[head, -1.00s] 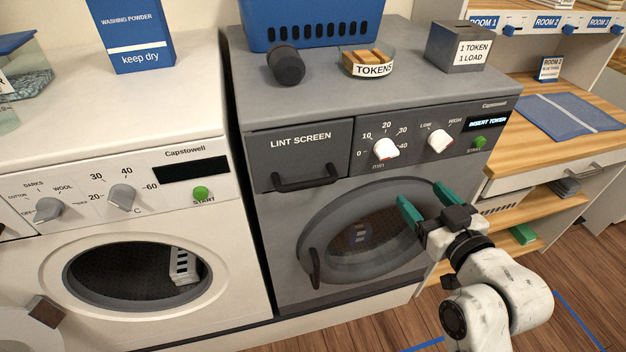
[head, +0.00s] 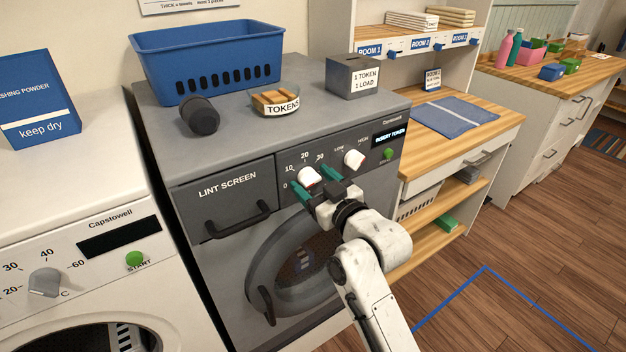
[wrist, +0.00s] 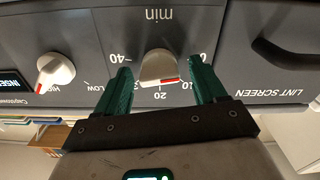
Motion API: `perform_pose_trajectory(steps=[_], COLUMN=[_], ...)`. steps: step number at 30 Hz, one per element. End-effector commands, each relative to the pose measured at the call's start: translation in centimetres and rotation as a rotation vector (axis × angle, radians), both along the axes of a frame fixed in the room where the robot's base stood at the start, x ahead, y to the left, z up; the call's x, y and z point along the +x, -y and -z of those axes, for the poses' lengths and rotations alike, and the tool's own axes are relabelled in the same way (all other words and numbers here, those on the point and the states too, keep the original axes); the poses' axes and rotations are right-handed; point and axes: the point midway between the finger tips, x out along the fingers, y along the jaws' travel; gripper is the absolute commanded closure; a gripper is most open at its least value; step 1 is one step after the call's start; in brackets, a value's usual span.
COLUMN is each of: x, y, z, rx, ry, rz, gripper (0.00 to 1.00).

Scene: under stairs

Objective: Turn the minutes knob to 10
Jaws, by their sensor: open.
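In the wrist view, which is upside down, the knob (wrist: 158,66) lies between the two spread fingers, with a gap on each side. "20" reads just below the knob there, and the "10" is partly hidden by a finger. The red mark is at the knob's lower edge; I cannot tell its exact number.
A second white knob (head: 354,159) and a green start button (head: 388,153) are to the right on the panel. The lint screen drawer (head: 226,197) with its dark handle is to the left. A token bowl (head: 276,106) and blue basket (head: 208,60) stand on top.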

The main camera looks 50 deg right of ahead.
Motion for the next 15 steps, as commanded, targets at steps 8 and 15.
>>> perform_pose_trajectory(steps=[8, 15], x=[0.35, 0.33], y=[0.08, 0.07], z=[0.06, 0.05], rx=[0.0, 0.0], ry=[-0.001, -0.001], rz=[0.0, -0.001], gripper=[0.3, 0.47])
